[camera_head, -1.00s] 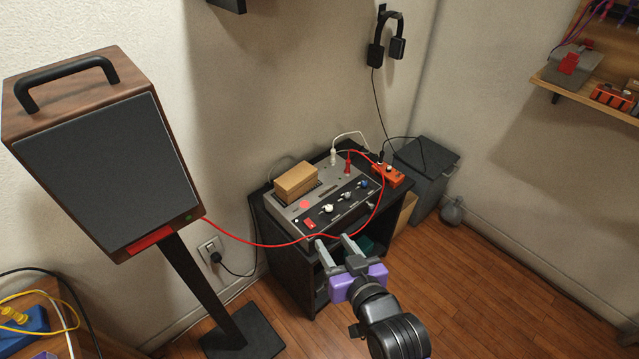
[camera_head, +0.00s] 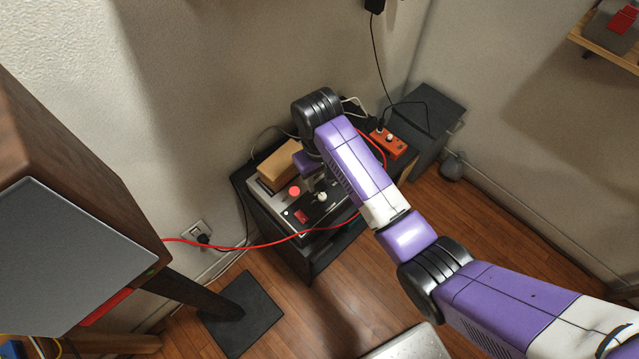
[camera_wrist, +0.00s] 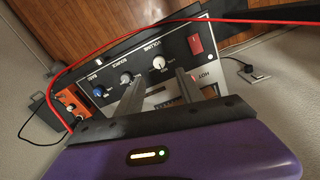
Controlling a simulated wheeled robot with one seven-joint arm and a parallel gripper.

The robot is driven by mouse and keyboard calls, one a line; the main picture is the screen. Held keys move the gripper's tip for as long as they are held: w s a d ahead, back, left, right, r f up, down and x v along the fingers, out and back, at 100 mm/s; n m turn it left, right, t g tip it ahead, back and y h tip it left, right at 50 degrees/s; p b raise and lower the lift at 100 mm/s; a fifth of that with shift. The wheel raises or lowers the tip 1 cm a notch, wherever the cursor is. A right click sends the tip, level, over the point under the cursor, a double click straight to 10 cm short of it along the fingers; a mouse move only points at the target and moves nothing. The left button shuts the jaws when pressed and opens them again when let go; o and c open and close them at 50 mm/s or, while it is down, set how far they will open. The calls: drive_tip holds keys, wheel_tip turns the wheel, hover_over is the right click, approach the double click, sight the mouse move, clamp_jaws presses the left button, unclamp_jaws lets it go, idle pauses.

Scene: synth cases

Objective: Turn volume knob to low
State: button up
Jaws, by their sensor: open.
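The volume knob (camera_wrist: 159,63) is white and sits on the dark front panel of the grey amplifier box (camera_wrist: 215,88). The word VOLUME shows beside it in the wrist view. It also shows in the head view as a white knob (camera_head: 321,197). My gripper (camera_wrist: 159,76) is open, with one finger on each side of the knob's position in the picture and nothing between them. I cannot tell whether the fingertips reach the knob. In the head view my arm hides the fingers and part of the panel.
A grey source knob (camera_wrist: 126,77), a blue bass knob (camera_wrist: 99,90) and a red switch (camera_wrist: 195,45) share the panel. A red cable (camera_head: 258,246) runs past the box's front. A cardboard-coloured block (camera_head: 281,160) lies on top; an orange pedal (camera_head: 388,142) stands right.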

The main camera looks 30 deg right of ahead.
sight(322, 196)
drive_tip(key=shift+s+f, duration=0.2)
drive_tip(key=shift+f, duration=0.05)
drive_tip(key=f, duration=0.7)
drive_tip(key=shift+d+f, duration=0.15)
drive_tip(key=shift+d, duration=0.05)
clamp_jaws()
